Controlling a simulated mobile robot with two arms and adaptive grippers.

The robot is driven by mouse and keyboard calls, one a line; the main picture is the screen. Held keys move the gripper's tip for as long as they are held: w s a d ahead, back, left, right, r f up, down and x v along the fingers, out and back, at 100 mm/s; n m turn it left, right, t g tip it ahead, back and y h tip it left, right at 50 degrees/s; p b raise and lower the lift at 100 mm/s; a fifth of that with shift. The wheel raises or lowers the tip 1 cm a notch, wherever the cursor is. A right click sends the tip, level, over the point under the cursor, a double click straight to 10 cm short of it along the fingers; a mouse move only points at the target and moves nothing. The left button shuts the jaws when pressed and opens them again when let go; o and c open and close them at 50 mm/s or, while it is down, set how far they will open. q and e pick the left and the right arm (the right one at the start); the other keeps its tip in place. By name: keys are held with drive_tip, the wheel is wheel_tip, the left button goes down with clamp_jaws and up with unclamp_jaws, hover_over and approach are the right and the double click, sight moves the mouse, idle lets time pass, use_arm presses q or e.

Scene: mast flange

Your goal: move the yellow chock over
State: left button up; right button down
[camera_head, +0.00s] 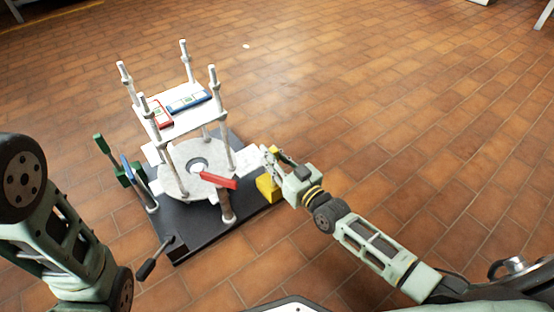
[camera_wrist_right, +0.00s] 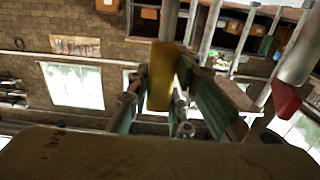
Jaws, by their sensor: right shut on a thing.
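The yellow chock (camera_head: 268,188) is at the right edge of the dark base plate in the head view. My right gripper (camera_head: 272,168) is shut on it, coming from the right. In the right wrist view the yellow chock (camera_wrist_right: 161,80) stands between the two green fingers of my right gripper (camera_wrist_right: 170,95). I cannot tell whether the chock touches the plate. My left arm shows at the left of the head view, but its gripper is out of view.
The dark base plate (camera_head: 192,243) carries a pale round flange (camera_head: 178,182), white posts and a raised shelf (camera_head: 196,121) with red and blue items. A red bar (camera_head: 218,180) sticks out near the chock. Open tiled floor lies to the right.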

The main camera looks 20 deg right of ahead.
drive_tip(key=x, duration=0.4)
drive_tip(key=shift+d, duration=0.1)
drive_tip(key=c, duration=2)
unclamp_jaws()
drive_tip(key=shift+r, duration=0.1)
drive_tip(key=o, duration=0.4)
drive_tip(key=shift+o, duration=0.2)
drive_tip(key=v, duration=1.1)
drive_tip(key=shift+s, duration=0.4)
